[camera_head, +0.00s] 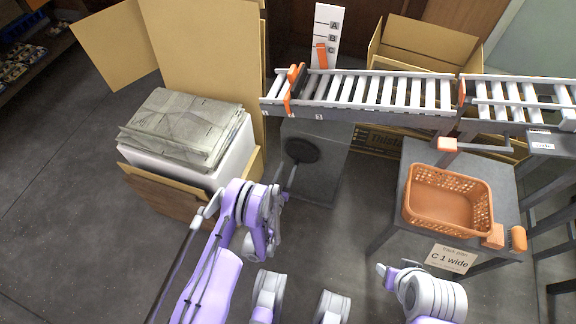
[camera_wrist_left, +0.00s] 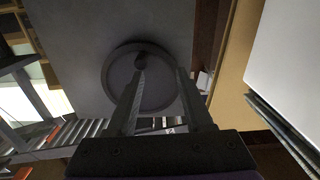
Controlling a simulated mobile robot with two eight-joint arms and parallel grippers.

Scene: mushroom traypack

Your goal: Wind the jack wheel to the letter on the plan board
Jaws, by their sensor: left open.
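The jack wheel (camera_head: 302,149) is a dark round disc on the grey box under the left end of the roller conveyor. In the left wrist view the wheel (camera_wrist_left: 110,80) shows as a grey ring with a small dark knob near its top. My left gripper (camera_wrist_left: 161,72) is open, its fingers pointing at the wheel; one fingertip overlaps the knob, and contact cannot be told. The plan board (camera_head: 449,259) reads "C 1 wide". The letter scale (camera_head: 333,12) shows A, B, C, with an orange pointer (camera_head: 321,57) by C. My right gripper (camera_head: 382,271) is at lower right, its opening unclear.
The roller conveyor (camera_head: 380,90) runs across the back. An orange basket (camera_head: 447,199) stands on a grey table at right. A carton (camera_head: 165,195) with a stack of grey sheets (camera_head: 180,125) stands left of the wheel. Open floor lies far left.

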